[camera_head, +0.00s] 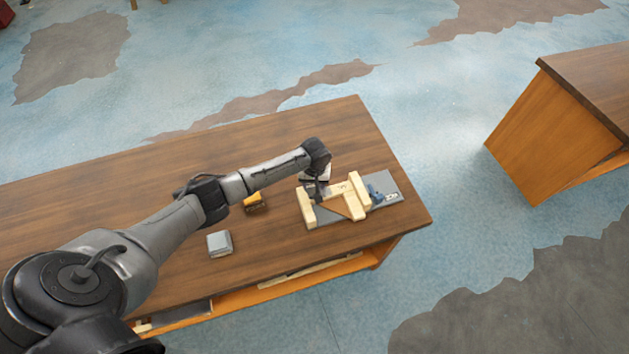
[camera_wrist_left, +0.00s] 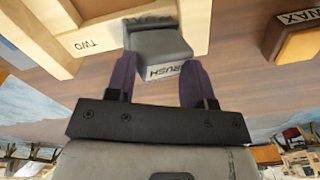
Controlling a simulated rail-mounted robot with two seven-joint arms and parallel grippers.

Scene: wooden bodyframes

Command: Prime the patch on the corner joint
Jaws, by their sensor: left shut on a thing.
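The pale wooden frame (camera_head: 353,205) sits on a grey board (camera_head: 322,214) near the right end of the workbench. In the left wrist view, a corner of the frame (camera_wrist_left: 60,55) carries a "TWO" label. A brown triangular area (camera_head: 332,205) shows inside the frame; I cannot tell whether it is the patch. My left gripper (camera_head: 318,188) is over the left part of the frame. In the left wrist view, my left gripper (camera_wrist_left: 160,85) is shut on a grey brush block (camera_wrist_left: 156,43), whose label is partly hidden and reads "RUSH". The brush's underside is hidden. My right gripper is not in view.
A yellow-orange block (camera_head: 256,204) labelled "WAX" in the wrist view (camera_wrist_left: 300,42) lies left of the frame. A light grey box (camera_head: 219,243) stands nearer the bench's front edge. A blue item (camera_head: 376,195) lies right of the frame. The bench's left rear (camera_head: 90,200) is clear.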

